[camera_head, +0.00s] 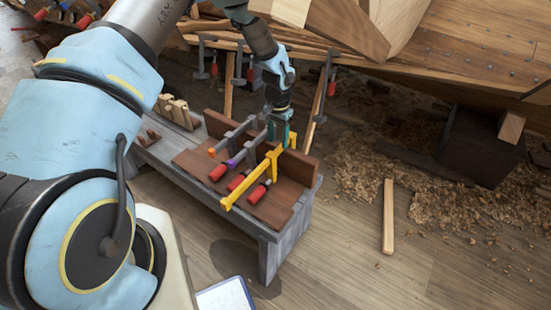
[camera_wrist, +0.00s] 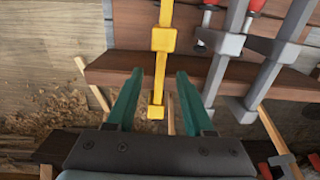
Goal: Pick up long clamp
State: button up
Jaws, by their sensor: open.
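A yellow clamp (camera_head: 251,180) with a red handle (camera_head: 257,194) leans over the rack on the grey bench and looks the longest of the clamps there. My gripper (camera_head: 280,141) is above the rack at the clamp's far end, pointing down. In the wrist view the two teal fingers of my gripper (camera_wrist: 159,73) are open, with the yellow bar (camera_wrist: 165,15) and its block showing between them. I see a gap on both sides of the bar. The fingers hold nothing.
Grey clamps with red handles (camera_head: 219,172) stand close beside the yellow one; they also show in the wrist view (camera_wrist: 225,44). A brown board (camera_head: 300,165) backs the rack. The wooden hull (camera_head: 460,45) rises behind. A loose wood strip (camera_head: 388,215) lies on the floor.

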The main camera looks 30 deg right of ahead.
aim_at(279, 147)
jog(key=shift+w+d+f+p, duration=0.15)
jog(key=shift+f+p, duration=0.3)
jog(key=shift+f, duration=0.85)
jog(key=shift+w+d+f+p, duration=0.15)
jog(key=shift+f+p, duration=0.3)
jog(key=shift+f, duration=0.8)
jog(key=shift+s, duration=0.1)
jog(key=shift+c, duration=0.3)
grip_shut()
jog(key=shift+r, duration=0.1)
